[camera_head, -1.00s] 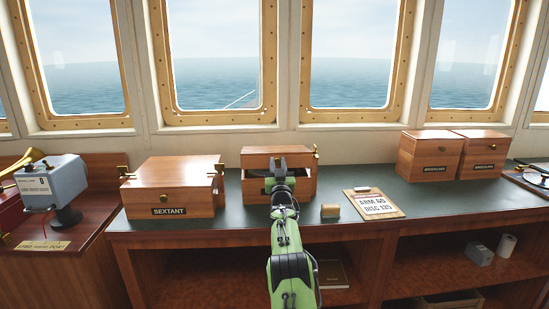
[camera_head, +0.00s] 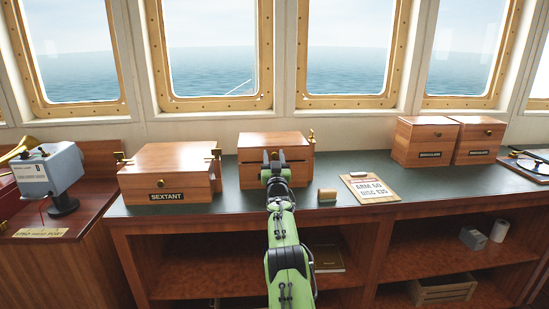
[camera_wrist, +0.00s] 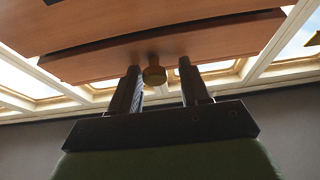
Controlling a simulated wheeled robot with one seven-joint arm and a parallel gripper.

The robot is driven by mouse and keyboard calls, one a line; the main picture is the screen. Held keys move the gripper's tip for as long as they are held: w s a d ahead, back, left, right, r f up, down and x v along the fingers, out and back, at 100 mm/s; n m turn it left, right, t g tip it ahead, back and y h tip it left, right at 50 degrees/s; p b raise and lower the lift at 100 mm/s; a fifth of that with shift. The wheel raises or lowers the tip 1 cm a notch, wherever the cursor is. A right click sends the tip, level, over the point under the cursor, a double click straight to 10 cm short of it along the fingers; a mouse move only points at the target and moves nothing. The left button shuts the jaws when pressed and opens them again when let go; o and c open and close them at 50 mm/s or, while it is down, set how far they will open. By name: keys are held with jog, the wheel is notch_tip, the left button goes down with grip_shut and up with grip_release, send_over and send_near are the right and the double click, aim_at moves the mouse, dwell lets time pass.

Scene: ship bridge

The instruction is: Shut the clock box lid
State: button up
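The clock box (camera_head: 300,172) is the middle wooden box on the green counter. Its lid (camera_head: 272,140) is lowered almost level, with a thin dark gap along the front between lid and box. My gripper (camera_head: 274,158) is at the front of the box and hides part of its face. In the wrist view its two fingers (camera_wrist: 162,85) are apart, and the brass lid knob (camera_wrist: 154,75) shows between their tips. The lid's front edge (camera_wrist: 220,50) and the gap also show there. I cannot tell whether the fingers touch the lid.
The sextant box (camera_head: 165,185) stands to the left. A small wooden block (camera_head: 327,194) and a clipboard (camera_head: 369,189) lie to the right, with two lidded boxes (camera_head: 425,142) farther right. Windows rise behind the counter. Open shelves are below it.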

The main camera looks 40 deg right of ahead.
jog(key=shift+s+d+f, duration=0.1)
jog(key=shift+d, duration=0.1)
jog(key=shift+s, duration=0.1)
jog(key=shift+s+a+f+b, duration=0.25)
jog(key=shift+s+a+b, duration=0.1)
jog(key=shift+a+b, duration=0.05)
jog(key=s+a, duration=0.8)
jog(key=s, duration=0.1)
jog(key=shift+r, duration=0.2)
